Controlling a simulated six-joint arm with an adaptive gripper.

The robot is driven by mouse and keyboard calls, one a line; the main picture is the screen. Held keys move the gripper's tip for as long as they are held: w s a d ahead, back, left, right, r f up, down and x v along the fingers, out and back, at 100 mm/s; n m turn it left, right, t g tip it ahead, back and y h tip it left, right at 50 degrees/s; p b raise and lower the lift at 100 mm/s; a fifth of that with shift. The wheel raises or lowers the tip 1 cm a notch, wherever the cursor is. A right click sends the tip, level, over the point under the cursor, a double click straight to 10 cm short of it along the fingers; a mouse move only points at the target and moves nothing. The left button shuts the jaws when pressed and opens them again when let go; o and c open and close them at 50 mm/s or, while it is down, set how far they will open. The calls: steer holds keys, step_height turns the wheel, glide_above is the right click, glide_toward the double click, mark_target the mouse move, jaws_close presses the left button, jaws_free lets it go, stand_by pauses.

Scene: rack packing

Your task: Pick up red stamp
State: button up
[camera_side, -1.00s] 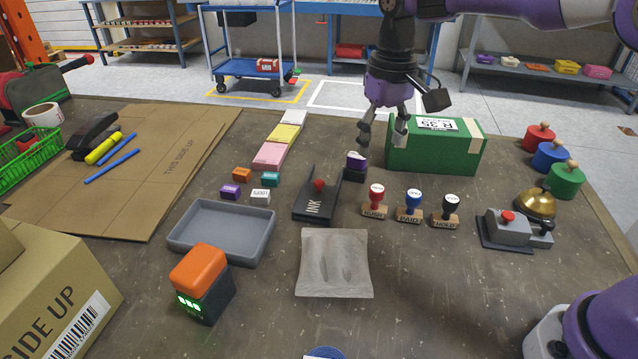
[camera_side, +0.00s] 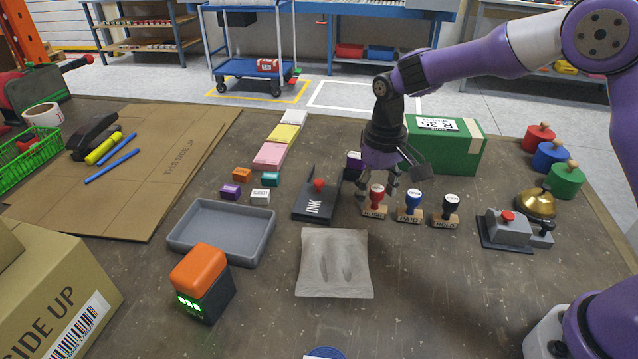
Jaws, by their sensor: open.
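The red stamp (camera_side: 376,203) stands upright on the table, with a red handle on a wooden base marked RUSH. It is the leftmost of a row with a blue stamp (camera_side: 410,208) marked PAID and a black stamp (camera_side: 447,211) marked HOLD. My gripper (camera_side: 376,190) points down at the red stamp's handle, with its fingers spread open. The fingers appear to be on either side of the handle; I cannot tell whether they touch it. The top of the handle is partly hidden by my gripper.
A green box (camera_side: 445,148) is behind the stamps. A grey cushion (camera_side: 335,265) lies in front. A grey tray (camera_side: 222,230) sits left.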

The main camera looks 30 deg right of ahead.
jaws_close()
steer(key=shift+r, duration=0.1)
